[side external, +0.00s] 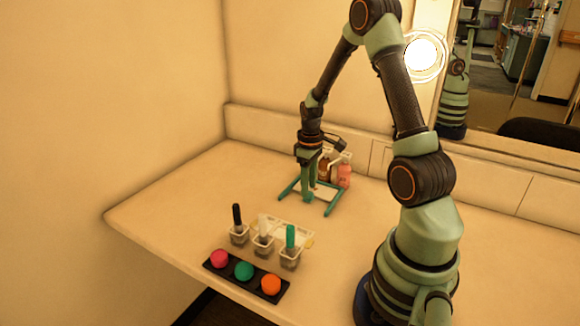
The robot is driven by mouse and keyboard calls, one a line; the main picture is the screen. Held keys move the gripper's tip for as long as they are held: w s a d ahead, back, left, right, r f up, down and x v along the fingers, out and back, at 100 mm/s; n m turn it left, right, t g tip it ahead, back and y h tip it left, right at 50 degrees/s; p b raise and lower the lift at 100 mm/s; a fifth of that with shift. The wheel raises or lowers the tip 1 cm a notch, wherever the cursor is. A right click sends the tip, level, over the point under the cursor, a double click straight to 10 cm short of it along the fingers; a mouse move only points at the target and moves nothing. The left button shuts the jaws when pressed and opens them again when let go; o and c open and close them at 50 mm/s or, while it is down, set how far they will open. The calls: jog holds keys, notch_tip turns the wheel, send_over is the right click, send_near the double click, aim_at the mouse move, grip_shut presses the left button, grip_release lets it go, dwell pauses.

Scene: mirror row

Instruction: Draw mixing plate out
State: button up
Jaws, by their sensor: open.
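A pale flat plate (327,191), which looks like the mixing plate, lies between the bars of a teal frame (331,208) on the counter. My gripper (308,194) points down over the left part of this frame, with its fingers open and close to the plate. The fingers hide part of the plate and frame. I cannot tell whether they touch the plate.
Small bottles, one brown and one pink (344,176), stand in a rack just behind the frame. In front, black, white and teal-handled tools (290,238) stand in clear cups before a pale tray (296,229). The left counter is clear.

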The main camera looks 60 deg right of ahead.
jog(key=shift+f, duration=0.9)
grip_shut()
dwell(0.9)
